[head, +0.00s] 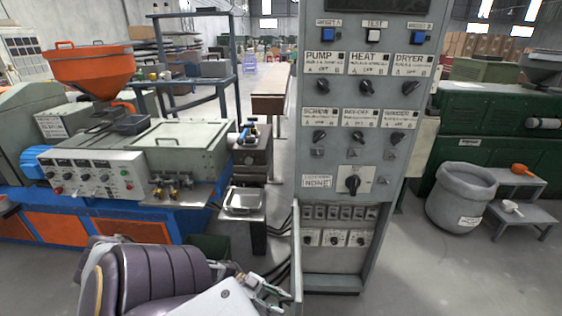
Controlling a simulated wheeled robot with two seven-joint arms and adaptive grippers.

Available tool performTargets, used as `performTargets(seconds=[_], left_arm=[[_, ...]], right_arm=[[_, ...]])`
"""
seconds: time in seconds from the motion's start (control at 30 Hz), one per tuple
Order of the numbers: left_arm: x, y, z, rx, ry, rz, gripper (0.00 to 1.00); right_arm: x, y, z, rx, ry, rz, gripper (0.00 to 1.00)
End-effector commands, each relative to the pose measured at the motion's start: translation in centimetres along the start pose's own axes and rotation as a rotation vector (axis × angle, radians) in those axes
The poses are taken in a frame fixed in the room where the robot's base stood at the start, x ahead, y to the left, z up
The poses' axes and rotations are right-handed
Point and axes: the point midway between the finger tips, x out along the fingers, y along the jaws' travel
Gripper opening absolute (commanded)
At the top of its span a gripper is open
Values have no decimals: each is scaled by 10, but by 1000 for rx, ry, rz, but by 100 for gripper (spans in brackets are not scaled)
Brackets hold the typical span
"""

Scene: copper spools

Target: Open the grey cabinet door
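The grey cabinet (346,250) stands upright at the centre, with labelled knobs and switches on its front. Its door (297,262) shows as a narrow, nearly edge-on panel at the cabinet's lower left, swung out toward me. A row of breakers (340,213) and several sockets are exposed to the right of it. My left gripper (277,293) is low in front, on the left side of the door, with its fingers pointing right and close to the panel. I cannot tell whether they touch it or how far apart they are. My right gripper is not in view.
A blue and orange machine (100,228) with an orange hopper (90,68) fills the left. Black cables (283,250) run beside the cabinet's lower left. A grey bin (461,197) and a step stand (522,213) are at the right.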

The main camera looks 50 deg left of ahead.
Motion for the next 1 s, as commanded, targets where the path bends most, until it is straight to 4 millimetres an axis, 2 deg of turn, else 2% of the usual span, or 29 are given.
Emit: performTargets(seconds=[0.27,0.7,1.0], left_arm=[[-28,0,1,-1,-4,-1,34],[-91,0,0,0,-3,-1,34],[-114,0,0,0,-1,-1,34]], right_arm=[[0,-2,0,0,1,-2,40],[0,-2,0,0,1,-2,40],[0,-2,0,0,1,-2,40]])
